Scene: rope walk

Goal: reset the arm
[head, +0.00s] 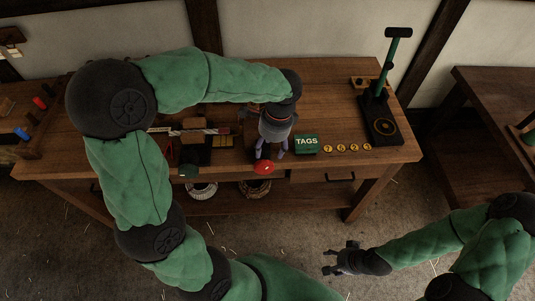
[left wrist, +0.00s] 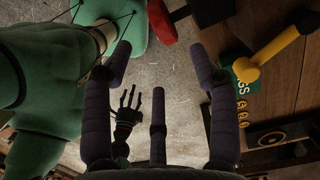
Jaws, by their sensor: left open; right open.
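My left gripper (head: 270,151) hangs over the front edge of the wooden workbench (head: 330,88), pointing down. In the left wrist view its purple fingers (left wrist: 160,85) are spread, with nothing between them and the floor beyond. A red rounded piece (head: 263,168) is close to its fingertips in the head view; the wrist view shows the red piece (left wrist: 162,22) outside the fingers. My right gripper (head: 338,262) is open and empty over the floor in front of the bench; it also shows in the left wrist view (left wrist: 129,103).
A green TAGS box (head: 306,144) and several round yellow tags (head: 340,148) lie right of my left gripper. A black stand with a green post (head: 381,119) is at the bench's right end. A second table (head: 490,90) stands at right. Open floor (head: 300,220) lies in front.

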